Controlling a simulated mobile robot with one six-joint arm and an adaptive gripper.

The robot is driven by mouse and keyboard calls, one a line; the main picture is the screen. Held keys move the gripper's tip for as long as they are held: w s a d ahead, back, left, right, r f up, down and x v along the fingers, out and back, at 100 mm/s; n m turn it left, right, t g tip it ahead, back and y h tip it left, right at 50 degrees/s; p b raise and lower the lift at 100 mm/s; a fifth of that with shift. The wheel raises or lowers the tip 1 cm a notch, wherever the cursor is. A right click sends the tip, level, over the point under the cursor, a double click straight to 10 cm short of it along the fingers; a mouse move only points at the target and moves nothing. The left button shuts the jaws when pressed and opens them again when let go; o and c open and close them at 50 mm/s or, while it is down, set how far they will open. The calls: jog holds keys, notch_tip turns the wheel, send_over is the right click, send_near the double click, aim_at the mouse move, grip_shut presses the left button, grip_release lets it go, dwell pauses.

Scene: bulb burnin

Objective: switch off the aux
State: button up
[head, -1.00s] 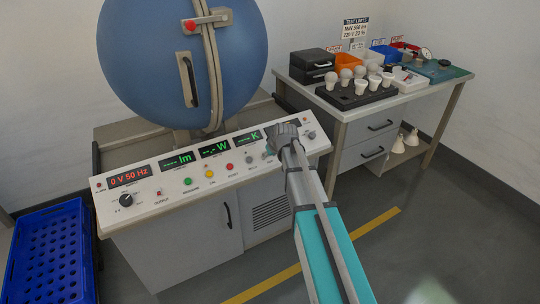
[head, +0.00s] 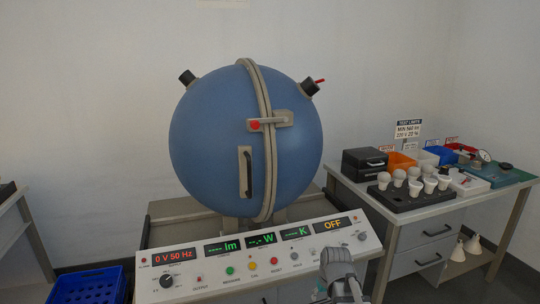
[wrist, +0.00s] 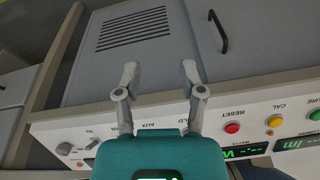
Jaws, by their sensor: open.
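The control console panel (head: 215,277) slopes in front of the blue sphere. An orange display (head: 333,225) at its right reads OFF; I cannot read its label. In the wrist view the AUX label (wrist: 155,127) shows on the panel just beyond my gripper body, between the two fingers. The aux switch itself is not clearly visible; the gripper body may cover it. My gripper (wrist: 160,72) is open and empty, its fingers apart over the console's front. In the head view my gripper (head: 338,262) is at the panel's lower right edge.
Several buttons, including the red RESET button (wrist: 232,127), and a right-hand knob (head: 361,236) are close by. The blue sphere (head: 235,150) stands behind. A bench (head: 440,212) with bulbs is on the right. A blue crate (head: 88,287) is at lower left.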

jog(key=s+m+g+h, duration=0.1)
jog(key=s+m+g, duration=0.1)
jog(key=s, duration=0.9)
notch_tip(320, 180, up, 22)
jog(key=p, duration=2.2)
jog(key=shift+d+f, duration=0.15)
jog(key=shift+d, duration=0.1)
